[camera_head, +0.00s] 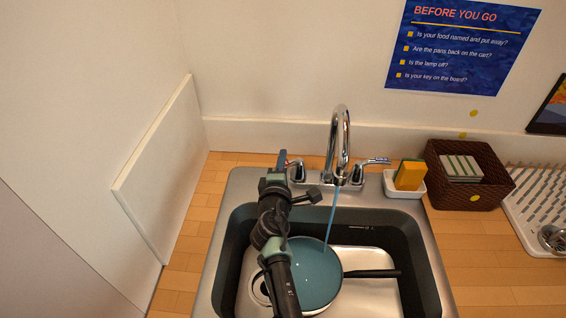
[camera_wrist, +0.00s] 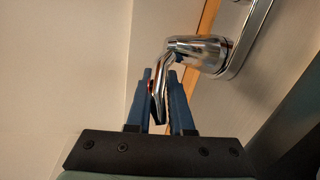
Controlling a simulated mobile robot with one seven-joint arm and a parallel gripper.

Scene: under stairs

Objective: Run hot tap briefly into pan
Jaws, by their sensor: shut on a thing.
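The chrome tap spout (camera_head: 342,140) arches over the sink. A thin blue stream of water (camera_head: 331,215) runs from it down into the blue pan (camera_head: 318,270), which rests in the basin with its dark handle (camera_head: 378,273) pointing right. My gripper (camera_head: 283,158) is at the left tap handle (camera_head: 297,172). In the wrist view my gripper (camera_wrist: 160,78) is shut on the chrome lever (camera_wrist: 159,95), which has a small red mark and lies between the blue fingers. The right tap lever (camera_head: 375,161) is free. My arm hides the pan's left part.
The steel sink (camera_head: 213,275) is set in a wooden counter (camera_head: 480,275). A yellow sponge (camera_head: 409,175) in a white holder and a brown basket (camera_head: 490,195) stand to the right, beside a white rack (camera_head: 532,215). A white panel (camera_head: 165,170) and wall bound the left.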

